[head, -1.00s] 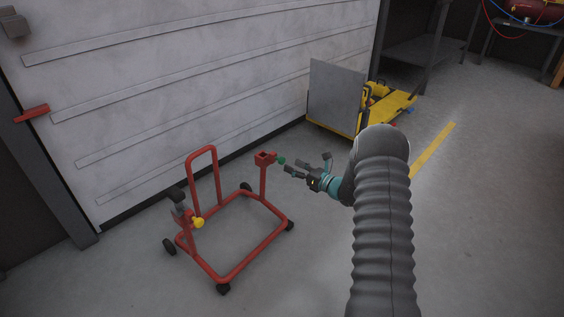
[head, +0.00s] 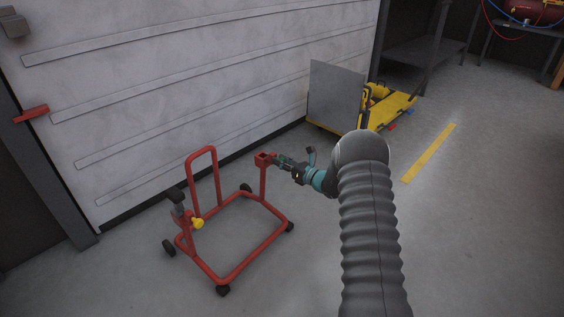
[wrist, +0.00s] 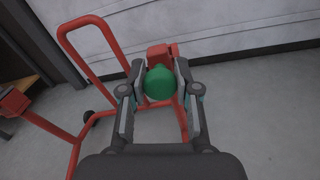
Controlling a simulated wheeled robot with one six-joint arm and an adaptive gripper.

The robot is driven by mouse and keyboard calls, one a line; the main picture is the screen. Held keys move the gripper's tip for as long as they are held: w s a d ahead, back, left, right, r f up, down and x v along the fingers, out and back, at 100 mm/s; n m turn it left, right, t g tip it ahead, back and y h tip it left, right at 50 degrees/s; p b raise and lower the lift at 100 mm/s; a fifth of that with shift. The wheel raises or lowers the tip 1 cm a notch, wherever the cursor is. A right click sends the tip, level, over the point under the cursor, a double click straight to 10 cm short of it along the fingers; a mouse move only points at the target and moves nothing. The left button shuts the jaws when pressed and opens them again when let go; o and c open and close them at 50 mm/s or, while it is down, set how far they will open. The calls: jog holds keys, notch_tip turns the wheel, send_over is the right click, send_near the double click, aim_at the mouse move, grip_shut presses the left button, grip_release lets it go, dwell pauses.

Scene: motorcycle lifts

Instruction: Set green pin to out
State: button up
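The green pin (wrist: 159,83) has a round knob and sits at the red socket block (wrist: 160,54) on top of a post of the red wheeled stand. In the wrist view my gripper (wrist: 160,80) has one finger on each side of the green knob. Narrow gaps seem to show beside the knob, so the fingers look open around it. In the head view my gripper (head: 279,160) reaches the red block (head: 263,159) from the right and hides the green knob.
The red stand (head: 252,253) is on the floor, with a tall red loop (head: 216,180) and a yellow knob (head: 198,224) at left. A white shutter wall (head: 150,100) is behind. A yellow lift (head: 395,108) with a grey panel stands farther back. The floor at right is clear.

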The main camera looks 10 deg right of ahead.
grip_shut()
jog(key=shift+v, duration=1.45)
jog(key=o, duration=1)
grip_release()
jog(key=shift+d, duration=0.15)
jog(key=v, duration=1.1)
jog(key=shift+s+d, duration=0.2)
jog(key=shift+s, duration=0.15)
